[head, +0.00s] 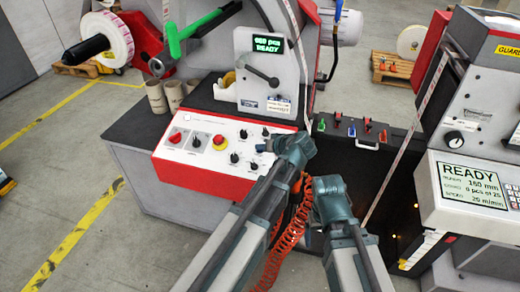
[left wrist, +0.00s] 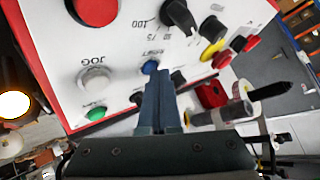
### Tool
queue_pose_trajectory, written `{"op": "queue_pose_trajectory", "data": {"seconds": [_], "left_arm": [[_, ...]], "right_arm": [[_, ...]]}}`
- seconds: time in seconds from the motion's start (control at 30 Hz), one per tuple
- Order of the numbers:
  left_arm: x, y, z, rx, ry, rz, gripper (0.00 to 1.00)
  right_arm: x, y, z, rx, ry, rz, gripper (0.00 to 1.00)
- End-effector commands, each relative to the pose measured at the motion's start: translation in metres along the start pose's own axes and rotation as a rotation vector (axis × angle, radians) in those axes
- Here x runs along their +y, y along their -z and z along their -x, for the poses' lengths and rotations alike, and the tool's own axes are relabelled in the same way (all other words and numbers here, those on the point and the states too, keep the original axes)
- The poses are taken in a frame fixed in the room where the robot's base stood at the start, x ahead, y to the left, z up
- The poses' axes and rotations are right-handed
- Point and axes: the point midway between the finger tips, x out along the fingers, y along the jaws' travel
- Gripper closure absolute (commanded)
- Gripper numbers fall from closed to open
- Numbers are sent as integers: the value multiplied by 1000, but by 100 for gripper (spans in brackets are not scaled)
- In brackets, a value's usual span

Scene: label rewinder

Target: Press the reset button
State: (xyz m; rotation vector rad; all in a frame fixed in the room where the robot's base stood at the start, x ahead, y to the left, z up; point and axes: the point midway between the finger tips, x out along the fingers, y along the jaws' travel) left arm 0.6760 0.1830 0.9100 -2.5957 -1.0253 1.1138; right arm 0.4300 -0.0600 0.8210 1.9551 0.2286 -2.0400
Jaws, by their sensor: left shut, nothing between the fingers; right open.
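The blue reset button (left wrist: 150,67) sits on the white control panel (head: 205,148) with the red edge, its RESET label upside down in the left wrist view. My left gripper (head: 262,147) is shut and empty over the panel's right part. In the left wrist view its fingertips (left wrist: 158,74) are right at the button and cover its lower edge. I cannot tell whether they touch it. In the head view the button is hidden or too small to make out. My right gripper (head: 328,192) is lower right of the left one, apart from the panel; it is open, its fingers hardly visible.
A white JOG button (left wrist: 93,78), a green button (left wrist: 96,113) and a black dial (left wrist: 180,14) are near the reset button. An orange coiled cable (head: 287,238) hangs between my arms.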

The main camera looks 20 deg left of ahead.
Motion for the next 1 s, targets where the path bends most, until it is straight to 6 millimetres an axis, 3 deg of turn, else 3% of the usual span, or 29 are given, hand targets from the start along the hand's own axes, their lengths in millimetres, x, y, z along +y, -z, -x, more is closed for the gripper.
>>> {"op": "queue_pose_trajectory", "data": {"seconds": [0.27, 0.63, 1.0], "left_arm": [[-1, 0, 0, -1, 0, 0, 100], [-9, 9, 12, -1, 0, 0, 100], [-9, 9, 12, -1, 0, 0, 100]], "right_arm": [[0, 0, 1, 0, 0, 0, 16], [2, -1, 17, 0, 0, 0, 16], [2, -1, 17, 0, 0, 0, 16]]}}
